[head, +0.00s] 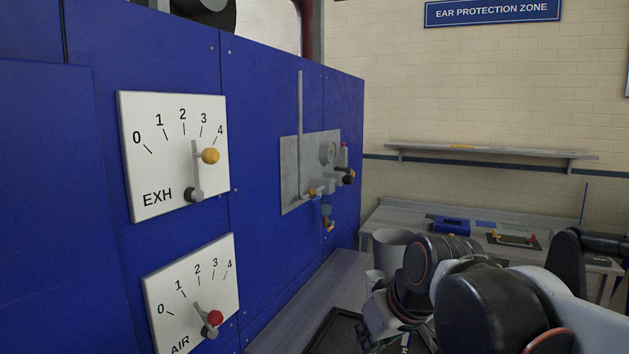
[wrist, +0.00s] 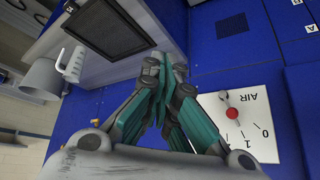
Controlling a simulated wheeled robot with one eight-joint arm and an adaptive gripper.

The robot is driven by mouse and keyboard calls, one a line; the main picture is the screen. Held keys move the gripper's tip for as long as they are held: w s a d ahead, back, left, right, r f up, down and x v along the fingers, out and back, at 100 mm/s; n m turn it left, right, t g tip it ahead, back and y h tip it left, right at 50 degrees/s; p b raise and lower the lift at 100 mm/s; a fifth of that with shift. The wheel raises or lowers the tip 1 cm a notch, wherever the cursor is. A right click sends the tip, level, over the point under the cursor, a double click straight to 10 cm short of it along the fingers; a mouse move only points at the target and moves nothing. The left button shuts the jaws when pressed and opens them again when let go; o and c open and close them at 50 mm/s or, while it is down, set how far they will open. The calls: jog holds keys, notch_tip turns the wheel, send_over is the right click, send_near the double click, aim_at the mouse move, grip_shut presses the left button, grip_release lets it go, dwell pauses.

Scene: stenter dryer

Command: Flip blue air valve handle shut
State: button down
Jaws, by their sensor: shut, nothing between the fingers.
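The air valve assembly is on a grey plate (head: 290,178) on the blue machine panel in the head view. A small blue part (head: 326,211), apparently the valve handle, sits low on it by brass fittings. It is too small for me to tell its exact angle. The wrist view does not show this valve clearly. My gripper (wrist: 165,65) is shut and empty in the wrist view, its teal fingers together, beside the blue panel. It is apart from the valve; in the head view its fingertips are hidden or out of frame.
The EXH dial (head: 175,150) with a yellow knob and the AIR dial (head: 190,295) with a red knob are on the panel. The AIR dial (wrist: 245,130) is close to my gripper in the wrist view.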

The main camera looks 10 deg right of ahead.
jog(key=w+r+n+y+p, duration=0.2)
jog(key=w+r+p, duration=0.4)
jog(key=w+r, duration=0.55)
jog(key=w+d+r+n+y+p, duration=0.1)
jog(key=w+d+r+n+p, duration=0.1)
jog(key=w+p, duration=0.4)
jog(key=w+d+r+n+y+p, duration=0.2)
jog(key=w+d+r+p, duration=0.2)
jog(key=w, duration=1.2)
jog(key=w+d+r+n+y+p, duration=0.2)
jog(key=w+r+p, duration=0.4)
jog(key=w, duration=0.5)
jog(key=shift+d+n+p, duration=0.5)
jog(key=shift+d+p, duration=0.15)
jog(key=shift+p, duration=0.4)
jog(key=shift+w, duration=0.1)
send_over(316, 198)
jog(key=s+d, duration=0.2)
notch_tip(316, 198, down, 6)
jog(key=r, duration=0.1)
jog(key=f, duration=0.3)
jog(key=w+a+f+p, duration=0.1)
jog(key=shift+f, duration=0.25)
jog(key=shift+s+f, duration=0.1)
